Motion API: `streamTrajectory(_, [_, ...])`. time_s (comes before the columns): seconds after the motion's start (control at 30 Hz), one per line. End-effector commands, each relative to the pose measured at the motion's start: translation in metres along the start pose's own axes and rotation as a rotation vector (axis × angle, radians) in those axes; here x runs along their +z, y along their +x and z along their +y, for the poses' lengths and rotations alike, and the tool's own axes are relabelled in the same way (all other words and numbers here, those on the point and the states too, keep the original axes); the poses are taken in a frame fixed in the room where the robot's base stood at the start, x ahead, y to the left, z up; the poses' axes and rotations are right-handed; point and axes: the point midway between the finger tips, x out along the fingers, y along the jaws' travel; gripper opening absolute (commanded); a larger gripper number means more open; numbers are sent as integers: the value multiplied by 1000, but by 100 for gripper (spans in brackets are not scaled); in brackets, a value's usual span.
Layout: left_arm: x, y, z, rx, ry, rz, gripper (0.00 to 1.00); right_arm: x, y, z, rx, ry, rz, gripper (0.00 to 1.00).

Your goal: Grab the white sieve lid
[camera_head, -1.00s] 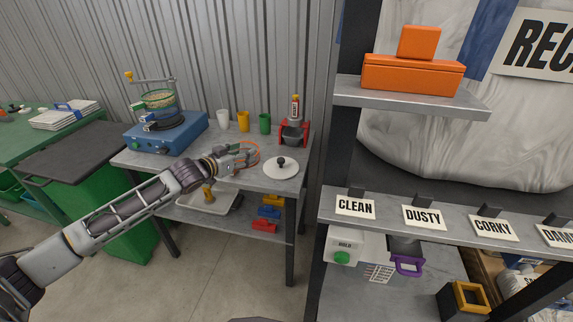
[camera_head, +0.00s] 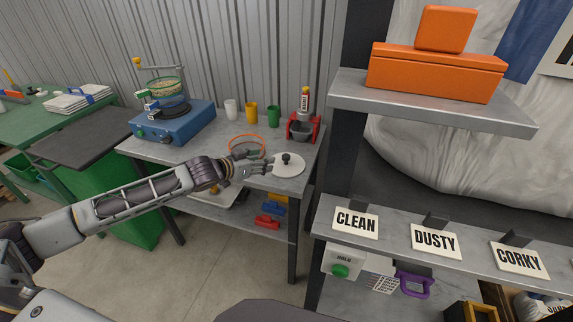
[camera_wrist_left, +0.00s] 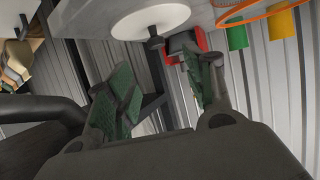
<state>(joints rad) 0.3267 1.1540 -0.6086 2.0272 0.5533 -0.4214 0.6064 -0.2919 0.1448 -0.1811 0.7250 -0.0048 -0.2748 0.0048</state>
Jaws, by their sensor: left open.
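The white sieve lid (camera_head: 289,168) is a flat round disc with a black knob (camera_head: 286,158). It lies on the grey metal table near its front right corner. In the left wrist view the lid (camera_wrist_left: 150,19) shows at the top, with its dark knob (camera_wrist_left: 155,41) pointing toward the space ahead of the fingers. My left gripper (camera_head: 268,162) is open at the left side of the lid, its fingers close to the knob; I cannot tell whether they touch the lid. In the left wrist view its green-padded fingers (camera_wrist_left: 160,92) are spread and empty. My right gripper is not in view.
An orange ring (camera_head: 247,137) lies just behind the gripper. White, yellow (camera_head: 251,113) and green cups stand along the table's back. A red stand (camera_head: 303,128) is behind the lid. A blue sieve machine (camera_head: 172,124) stands left. A labelled shelf (camera_head: 395,238) is at right.

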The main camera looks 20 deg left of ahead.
Motion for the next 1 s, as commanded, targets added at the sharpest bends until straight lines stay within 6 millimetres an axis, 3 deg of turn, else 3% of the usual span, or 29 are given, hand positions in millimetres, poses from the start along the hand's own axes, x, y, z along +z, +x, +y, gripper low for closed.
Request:
streamTrajectory(0.27, [-1,8,-1,-1,-1,2,53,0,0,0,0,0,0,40])
streamTrajectory(1.0, [-1,71,0,-1,-1,3,53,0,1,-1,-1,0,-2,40])
